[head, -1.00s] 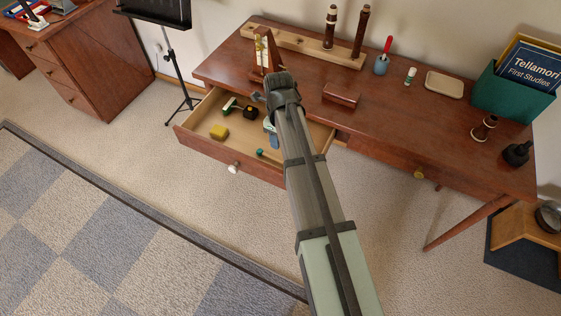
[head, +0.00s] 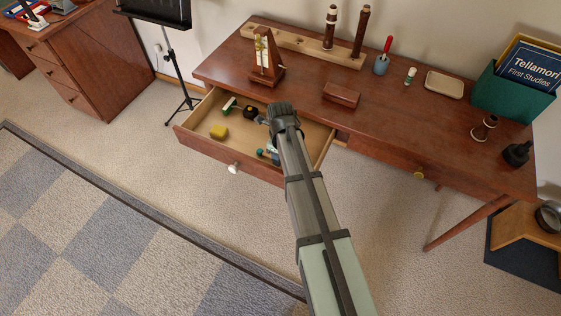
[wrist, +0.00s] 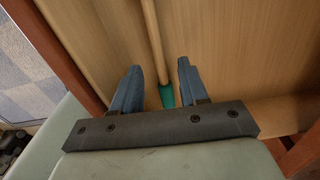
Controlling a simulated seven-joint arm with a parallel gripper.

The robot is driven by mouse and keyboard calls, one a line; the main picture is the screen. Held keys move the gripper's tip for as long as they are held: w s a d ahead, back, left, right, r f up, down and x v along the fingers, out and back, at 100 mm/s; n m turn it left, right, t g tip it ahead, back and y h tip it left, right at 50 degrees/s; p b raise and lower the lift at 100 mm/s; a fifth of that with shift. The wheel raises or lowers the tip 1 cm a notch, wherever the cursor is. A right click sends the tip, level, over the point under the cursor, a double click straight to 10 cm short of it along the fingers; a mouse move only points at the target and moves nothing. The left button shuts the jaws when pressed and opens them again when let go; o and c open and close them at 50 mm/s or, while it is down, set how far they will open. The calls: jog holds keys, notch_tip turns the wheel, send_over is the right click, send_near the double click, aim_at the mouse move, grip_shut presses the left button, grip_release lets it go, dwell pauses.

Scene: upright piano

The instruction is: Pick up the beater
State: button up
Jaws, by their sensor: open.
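The beater shows in the wrist view as a thin, pale wooden rod (wrist: 154,42) with a teal end (wrist: 167,96), lying in the open drawer. My gripper (wrist: 159,65) is open, with one blue finger on each side of the rod. The teal end lies between the fingers, near the gripper's base. I see a gap on both sides; the height of the fingers above the drawer floor is hard to judge. In the head view, my arm hides most of the beater; a small teal piece (head: 260,152) shows beside my gripper, perhaps its end.
On the desktop above are a metronome (head: 266,65) and a reddish-brown box (head: 341,95).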

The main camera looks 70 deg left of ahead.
jog(key=shift+f, duration=1.3)
grip_shut()
